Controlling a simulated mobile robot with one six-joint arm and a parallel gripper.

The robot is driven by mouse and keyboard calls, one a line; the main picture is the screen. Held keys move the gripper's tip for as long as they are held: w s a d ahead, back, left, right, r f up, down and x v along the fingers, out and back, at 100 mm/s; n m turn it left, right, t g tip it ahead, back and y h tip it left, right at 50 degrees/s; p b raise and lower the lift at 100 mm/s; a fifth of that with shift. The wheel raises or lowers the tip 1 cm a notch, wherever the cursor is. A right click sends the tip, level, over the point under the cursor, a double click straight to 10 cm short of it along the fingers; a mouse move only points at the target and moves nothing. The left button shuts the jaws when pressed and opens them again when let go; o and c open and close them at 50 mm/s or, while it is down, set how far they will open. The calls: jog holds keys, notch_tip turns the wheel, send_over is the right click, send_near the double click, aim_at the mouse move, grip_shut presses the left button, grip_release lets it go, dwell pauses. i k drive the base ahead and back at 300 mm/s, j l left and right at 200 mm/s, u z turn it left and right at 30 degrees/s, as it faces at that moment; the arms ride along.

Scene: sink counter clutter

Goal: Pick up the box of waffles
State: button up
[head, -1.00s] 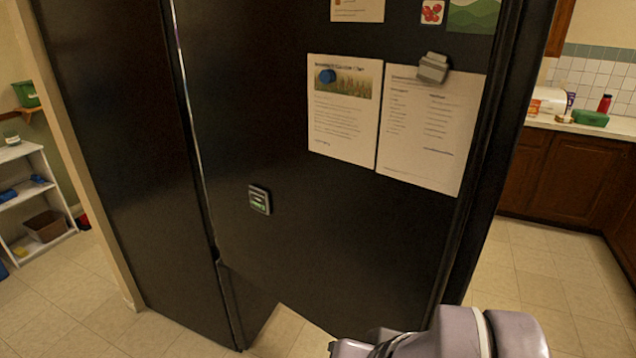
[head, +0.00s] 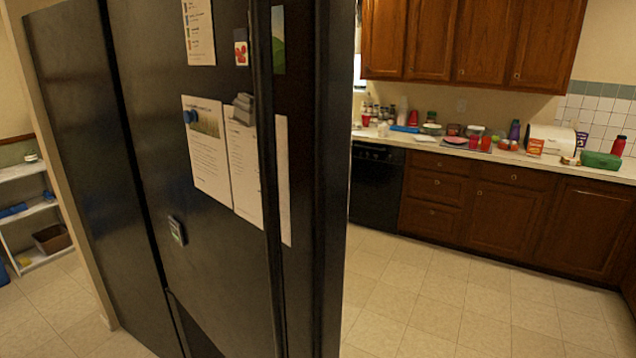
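I cannot make out a box of waffles for certain. On the far counter at the right of the head view stands an orange and white box (head: 549,139), too small to read. My gripper is not in view.
A black refrigerator (head: 215,260) with papers fills the left and middle, close to me. Beyond it the tiled floor (head: 430,300) is clear up to the wooden cabinets (head: 470,205). The counter (head: 480,152) is cluttered with cups, bottles and a green container (head: 601,160).

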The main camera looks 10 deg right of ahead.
aim_at(383, 129)
jog(key=i+l+z, duration=0.15)
jog(key=i+l, duration=2.2)
jog(key=i, duration=0.9)
jog(key=i+j+z, duration=0.1)
jog(key=i, duration=0.8)
jog(key=i+j, duration=0.1)
jog(key=i, duration=0.8)
jog(key=i+z, duration=0.15)
jog(key=i, duration=0.85)
jog(key=i+j+z, duration=0.1)
jog(key=i, duration=0.85)
jog(key=i+j, duration=0.05)
jog(key=j, duration=0.05)
